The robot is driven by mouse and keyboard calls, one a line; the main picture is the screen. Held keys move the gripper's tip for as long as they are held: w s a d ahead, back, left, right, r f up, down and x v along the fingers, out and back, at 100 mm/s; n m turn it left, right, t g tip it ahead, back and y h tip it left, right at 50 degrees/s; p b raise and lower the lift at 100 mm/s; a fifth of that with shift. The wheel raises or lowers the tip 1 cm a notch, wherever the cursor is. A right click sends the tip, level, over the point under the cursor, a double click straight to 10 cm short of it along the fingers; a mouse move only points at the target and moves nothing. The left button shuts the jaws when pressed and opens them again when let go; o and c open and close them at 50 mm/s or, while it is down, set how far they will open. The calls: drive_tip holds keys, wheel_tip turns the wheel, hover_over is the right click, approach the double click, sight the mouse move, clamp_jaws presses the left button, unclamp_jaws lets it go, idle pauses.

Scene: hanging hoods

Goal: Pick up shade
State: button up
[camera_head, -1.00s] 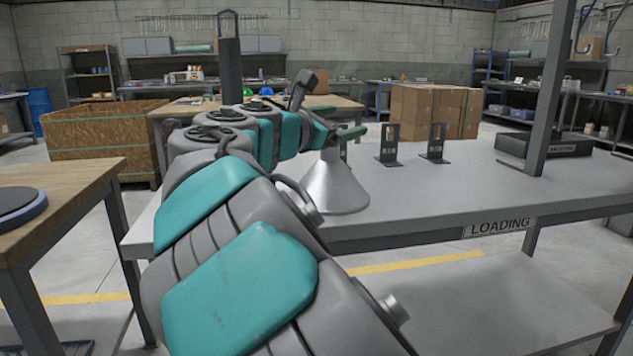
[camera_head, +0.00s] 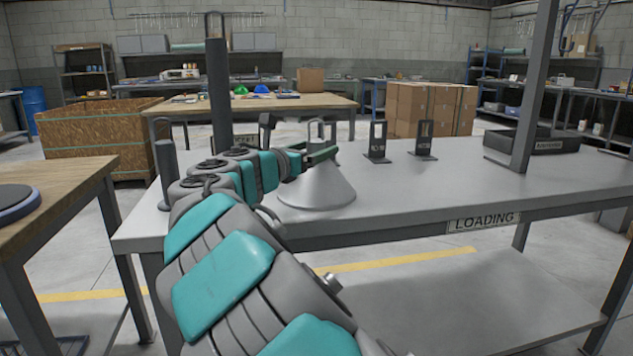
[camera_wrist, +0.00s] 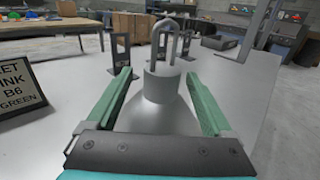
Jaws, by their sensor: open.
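The shade (camera_head: 316,187) is a grey metal cone with a narrow neck and a loop on top. It stands upright on the grey loading table (camera_head: 450,186), near its front edge. In the wrist view the shade (camera_wrist: 160,112) sits between the two green fingers, its neck and loop rising in the middle. My gripper (camera_wrist: 163,88) is open, with a finger on each side of the neck and a visible gap to both. In the head view my gripper (camera_head: 318,155) is at the upper part of the shade, and my arm hides part of its left side.
Two dark upright label stands (camera_head: 377,143) are behind and right of the shade. A dark tray (camera_head: 545,142) and a grey post (camera_head: 541,85) are farther right. A sign reading B6 GREEN (camera_wrist: 17,88) stands at left in the wrist view. The table's right front is clear.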

sight(323, 147)
drive_tip(key=x, duration=0.3)
drive_tip(key=shift+w+d+f, duration=0.15)
drive_tip(key=shift+w+d, duration=0.05)
drive_tip(key=shift+w, duration=0.15)
drive_tip(key=shift+c, duration=0.2)
clamp_jaws()
idle(0.5)
